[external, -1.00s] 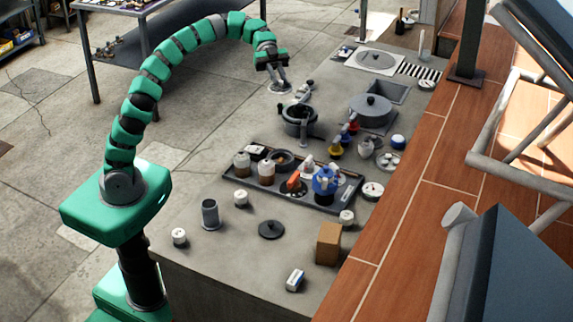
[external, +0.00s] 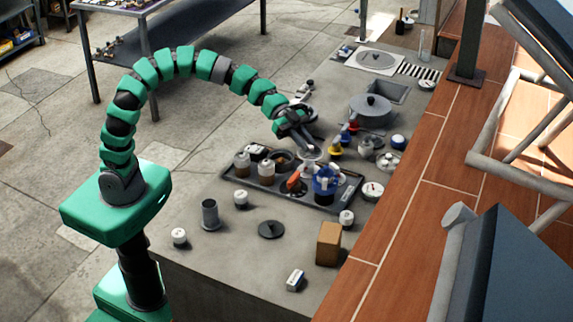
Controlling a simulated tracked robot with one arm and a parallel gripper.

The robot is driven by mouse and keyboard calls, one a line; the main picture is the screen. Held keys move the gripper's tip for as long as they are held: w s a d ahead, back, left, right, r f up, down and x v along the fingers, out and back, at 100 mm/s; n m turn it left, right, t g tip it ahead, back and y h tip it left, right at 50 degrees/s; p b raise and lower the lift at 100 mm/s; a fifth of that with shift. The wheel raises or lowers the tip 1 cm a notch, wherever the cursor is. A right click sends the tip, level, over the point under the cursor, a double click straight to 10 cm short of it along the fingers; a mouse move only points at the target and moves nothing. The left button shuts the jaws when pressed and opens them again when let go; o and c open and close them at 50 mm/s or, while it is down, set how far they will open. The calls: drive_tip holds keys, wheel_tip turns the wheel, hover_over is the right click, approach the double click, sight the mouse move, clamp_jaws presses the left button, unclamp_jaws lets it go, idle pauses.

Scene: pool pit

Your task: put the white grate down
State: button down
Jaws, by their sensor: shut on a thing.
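My gripper (external: 306,142) is shut on the white grate (external: 312,154), a small pale round piece at the fingertips. It is over the back edge of the dark tray (external: 232,176), near the middle of the counter. I cannot tell whether the grate touches anything below it.
A grey lidded pan (external: 371,109) is beyond. The front counter (external: 225,262) has bare room.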

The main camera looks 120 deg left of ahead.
drive_tip(key=w+d+f+n+y, duration=0.1)
drive_tip(key=w+d+f, duration=0.1)
drive_tip(key=d, duration=0.6)
drive_tip(key=w+d+f, duration=0.2)
drive_tip(key=d+f, duration=0.1)
drive_tip(key=d, duration=0.5)
drive_tip(key=s+d+r+y, duration=0.1)
drive_tip(key=s+d+r, duration=0.1)
drive_tip(key=d, duration=1.2)
drive_tip(key=shift+d+r+n+t, duration=0.25)
drive_tip(key=shift+n+t, duration=0.05)
drive_tip(key=shift+t, duration=0.1)
